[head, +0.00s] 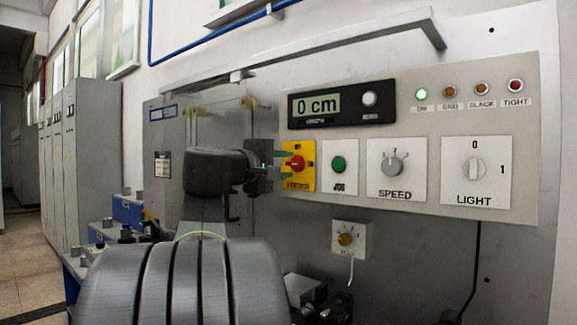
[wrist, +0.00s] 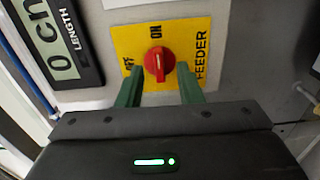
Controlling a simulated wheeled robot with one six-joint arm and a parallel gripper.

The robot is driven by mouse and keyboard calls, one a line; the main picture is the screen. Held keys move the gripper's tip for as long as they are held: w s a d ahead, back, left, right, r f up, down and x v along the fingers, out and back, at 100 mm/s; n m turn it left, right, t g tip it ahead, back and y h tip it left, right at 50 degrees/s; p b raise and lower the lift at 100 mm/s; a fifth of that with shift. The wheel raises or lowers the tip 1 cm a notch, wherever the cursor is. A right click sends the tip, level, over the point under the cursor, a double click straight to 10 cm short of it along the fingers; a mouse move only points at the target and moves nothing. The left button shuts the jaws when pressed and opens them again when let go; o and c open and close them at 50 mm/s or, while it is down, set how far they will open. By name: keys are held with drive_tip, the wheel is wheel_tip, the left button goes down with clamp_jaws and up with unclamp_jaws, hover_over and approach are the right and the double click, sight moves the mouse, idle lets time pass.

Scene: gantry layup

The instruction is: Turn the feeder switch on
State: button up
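The feeder switch is a red knob (wrist: 159,66) on a yellow plate (wrist: 206,38) marked ON, OFF and FEEDER. In the wrist view, a white line on the knob runs up and down, in line with the word ON. My gripper (wrist: 160,72) is open, with one green finger on each side of the knob. There is a small gap between each fingertip and the knob in the picture. I cannot tell the exact depth of the fingertips.
The length display (head: 319,105) reads 0 cm. The green ON lamp (head: 421,94) is lit. The green JOG button (head: 338,164), SPEED dial (head: 393,164) and LIGHT switch (head: 474,168) lie right of the feeder plate. A small knob box (head: 350,239) sits below.

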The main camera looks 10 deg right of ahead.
drive_tip(key=v, duration=1.1)
drive_tip(key=shift+s+a, duration=0.3)
drive_tip(key=x, duration=1.4)
drive_tip(key=shift+a, duration=0.15)
